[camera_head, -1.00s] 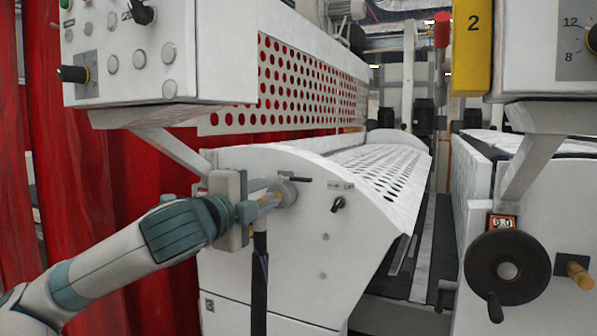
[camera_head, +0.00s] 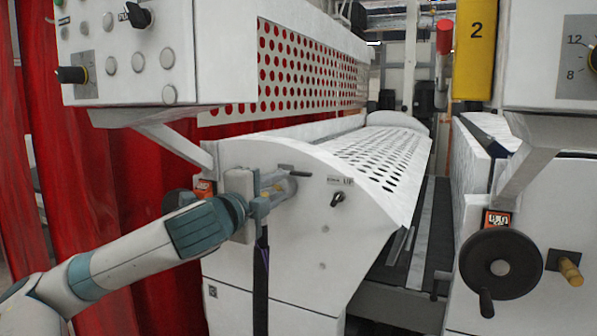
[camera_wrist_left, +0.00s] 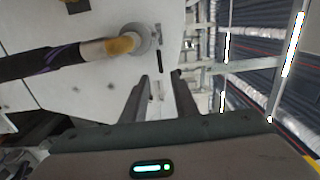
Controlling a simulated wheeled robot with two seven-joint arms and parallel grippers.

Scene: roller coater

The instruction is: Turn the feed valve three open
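On the end panel of the white machine (camera_head: 300,235), a round fitting (camera_head: 289,187) has a short black lever (camera_head: 293,172) at its top. I cannot read a label naming it feed valve three. In the left wrist view the fitting (camera_wrist_left: 146,38) carries a brass-coloured connector (camera_wrist_left: 120,46) with a dark hose (camera_wrist_left: 48,63). The lever (camera_wrist_left: 160,56) shows as a thin dark bar beside it. My left gripper (camera_head: 268,190) is close in front of the fitting and partly covers it. In the wrist view its fingers (camera_wrist_left: 163,84) are apart with nothing between them, near the lever. My right gripper is not in view.
A small black knob (camera_head: 338,199) is right of the fitting. A control box (camera_head: 150,60) overhangs above. A handwheel (camera_head: 500,265) and brass-coloured handle (camera_head: 570,270) are on the right-hand machine. Red curtains (camera_head: 90,180) hang at the left. A dark gap separates the machines.

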